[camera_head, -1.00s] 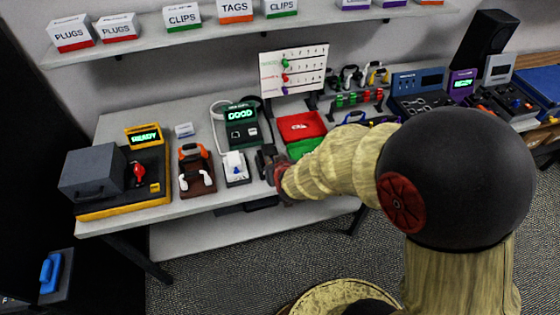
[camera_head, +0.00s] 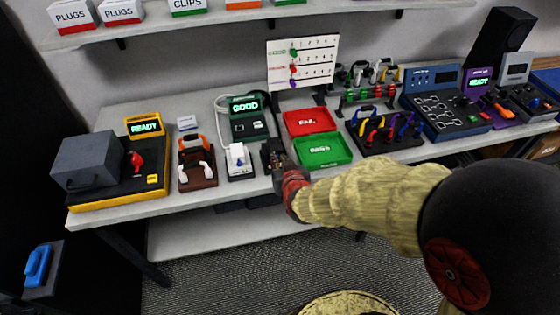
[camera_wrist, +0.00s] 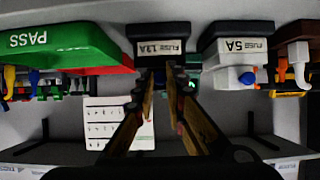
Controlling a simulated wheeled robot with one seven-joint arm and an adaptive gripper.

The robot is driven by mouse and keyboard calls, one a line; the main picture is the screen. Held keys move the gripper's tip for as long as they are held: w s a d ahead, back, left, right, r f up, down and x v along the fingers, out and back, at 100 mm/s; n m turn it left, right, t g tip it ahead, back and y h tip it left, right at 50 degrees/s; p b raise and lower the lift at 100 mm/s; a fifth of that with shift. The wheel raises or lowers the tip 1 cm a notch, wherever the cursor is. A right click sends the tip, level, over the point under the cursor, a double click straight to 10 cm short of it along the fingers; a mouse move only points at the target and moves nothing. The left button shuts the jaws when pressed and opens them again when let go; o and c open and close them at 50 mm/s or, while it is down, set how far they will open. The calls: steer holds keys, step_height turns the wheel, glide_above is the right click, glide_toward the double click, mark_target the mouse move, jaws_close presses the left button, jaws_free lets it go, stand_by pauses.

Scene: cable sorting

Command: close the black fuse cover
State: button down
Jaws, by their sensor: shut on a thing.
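The black fuse holder (camera_head: 265,152) sits near the table's front edge, just right of the white fuse holder (camera_head: 239,161). In the wrist view, which is upside down, the black holder (camera_wrist: 160,28) carries a white fuse label and the white holder (camera_wrist: 228,52) is marked 5A. My gripper (camera_head: 278,160) is at the black holder. In the wrist view its fingers (camera_wrist: 167,80) are close together at the holder's black fuse cover (camera_wrist: 148,68) and shut on it. The fingers hide part of the cover, so its exact angle cannot be told.
A red tray (camera_head: 309,121) and a green tray (camera_head: 324,150) lie just right of my gripper. A tester reading GOOD (camera_head: 247,118) stands behind the fuse holders. Some bare table lies in front.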

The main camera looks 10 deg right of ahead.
steer(key=shift+s+f+g, duration=0.15)
steer(key=shift+s+f, duration=0.15)
steer(key=shift+f, duration=0.3)
steer(key=shift+s+f+g, duration=0.15)
steer(key=shift+s+f, duration=0.15)
steer(key=shift+f, duration=0.3)
steer(key=c, duration=2.2)
jaws_free()
steer(key=shift+c, duration=0.2)
steer(key=shift+o, duration=0.6)
steer(key=shift+w+a, duration=0.1)
steer(key=shift+w, duration=0.25)
steer(key=o, duration=0.3)
steer(key=shift+w+r, duration=0.1)
steer(key=shift+r, duration=0.25)
steer(key=shift+r, duration=0.1)
steer(key=shift+v, duration=6)
steer(key=shift+f, duration=0.25)
